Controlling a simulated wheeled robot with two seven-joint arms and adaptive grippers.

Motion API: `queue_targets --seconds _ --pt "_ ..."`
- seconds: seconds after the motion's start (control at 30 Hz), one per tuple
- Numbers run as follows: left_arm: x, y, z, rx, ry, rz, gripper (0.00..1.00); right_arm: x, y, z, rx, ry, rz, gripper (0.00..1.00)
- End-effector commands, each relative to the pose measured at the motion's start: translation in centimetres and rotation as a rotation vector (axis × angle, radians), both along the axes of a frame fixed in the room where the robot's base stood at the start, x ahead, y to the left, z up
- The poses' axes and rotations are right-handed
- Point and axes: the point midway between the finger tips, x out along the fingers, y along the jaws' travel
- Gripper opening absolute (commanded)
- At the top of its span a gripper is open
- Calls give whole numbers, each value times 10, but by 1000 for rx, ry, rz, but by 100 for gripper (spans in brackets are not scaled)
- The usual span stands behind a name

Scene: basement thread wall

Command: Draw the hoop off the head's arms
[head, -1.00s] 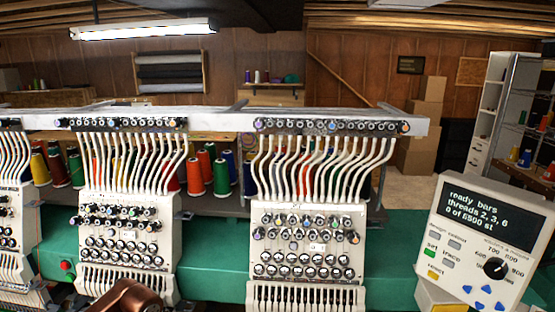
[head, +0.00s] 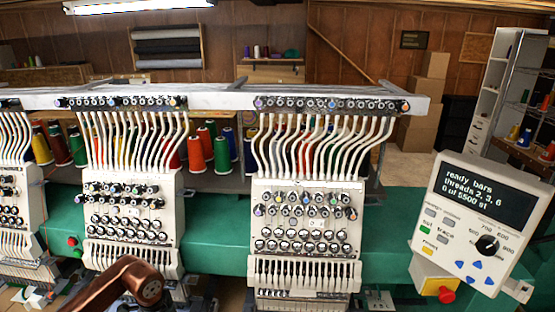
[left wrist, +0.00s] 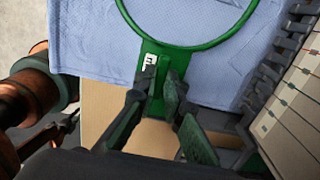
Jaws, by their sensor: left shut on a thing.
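In the left wrist view, the green hoop (left wrist: 187,47) holds pale blue cloth (left wrist: 90,40). Its ring runs off the top edge, and a green tab with a small white label comes down from it. My left gripper (left wrist: 162,78) is shut on this tab, one dark finger at each side. The machine head (left wrist: 290,120) stands close on the right, cream with red and green threads and a row of dark parts. I cannot make out the head's arms or whether the hoop touches them. The head view does not show the hoop or my left gripper, only my copper arm. My right gripper is not in view.
In the head view, two large embroidery heads (head: 305,220) (head: 130,215) stand before the green beam (head: 220,240), with another cut off at the left. A control panel (head: 480,225) with a red button below it stands at the right. Thread cones (head: 222,155) stand behind.

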Motion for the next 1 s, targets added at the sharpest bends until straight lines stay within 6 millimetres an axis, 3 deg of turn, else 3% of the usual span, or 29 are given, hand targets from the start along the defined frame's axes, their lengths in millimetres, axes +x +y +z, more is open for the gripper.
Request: queue_targets --seconds 0.6,1.0 --pt "-46 4 1 1 0 1 0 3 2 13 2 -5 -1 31" --pt "-50 4 1 0 -1 1 0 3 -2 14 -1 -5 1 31"
